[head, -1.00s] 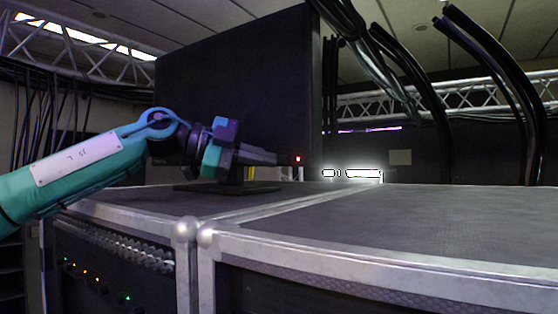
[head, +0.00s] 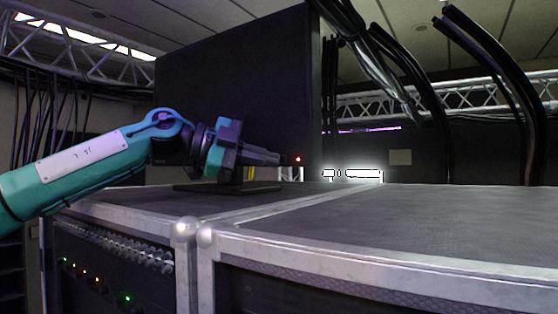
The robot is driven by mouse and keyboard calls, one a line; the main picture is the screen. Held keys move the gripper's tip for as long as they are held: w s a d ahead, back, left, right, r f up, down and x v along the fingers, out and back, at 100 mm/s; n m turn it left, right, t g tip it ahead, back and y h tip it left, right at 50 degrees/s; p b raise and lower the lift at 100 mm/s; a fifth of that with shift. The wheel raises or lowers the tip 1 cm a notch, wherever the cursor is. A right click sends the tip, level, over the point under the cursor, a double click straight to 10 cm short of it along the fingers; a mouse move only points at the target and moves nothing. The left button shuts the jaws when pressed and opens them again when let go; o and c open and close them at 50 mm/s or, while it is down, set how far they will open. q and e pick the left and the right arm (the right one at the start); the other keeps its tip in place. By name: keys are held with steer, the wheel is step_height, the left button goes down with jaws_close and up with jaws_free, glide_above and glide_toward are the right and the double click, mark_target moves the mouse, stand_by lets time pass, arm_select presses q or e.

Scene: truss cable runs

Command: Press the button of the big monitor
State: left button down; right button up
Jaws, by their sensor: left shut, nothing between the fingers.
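The big monitor (head: 235,75) stands upright on a dark flight case, a large black panel on a flat base (head: 205,188). My left gripper (head: 288,160) is shut and empty, in front of the monitor's lower part and pointing right. The gripper hides part of the monitor's stand and lower edge. My right gripper is not in view.
The case top (head: 400,210) is flat and clear on the right, with metal edges and ball corners. A rack with small lights (head: 110,270) sits below at left. Thick black cables (head: 415,85) hang at right. A bright white light (head: 355,174) glows behind the case.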

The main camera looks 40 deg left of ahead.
arm_select(q)
steer(key=shift+w, duration=0.4)
stand_by(0.5)
steer(key=shift+s, duration=0.1)
steer(key=shift+s+f+b, duration=0.1)
steer(key=shift+s+b, duration=0.2)
steer(key=shift+b, duration=0.1)
steer(key=shift+s, duration=0.45)
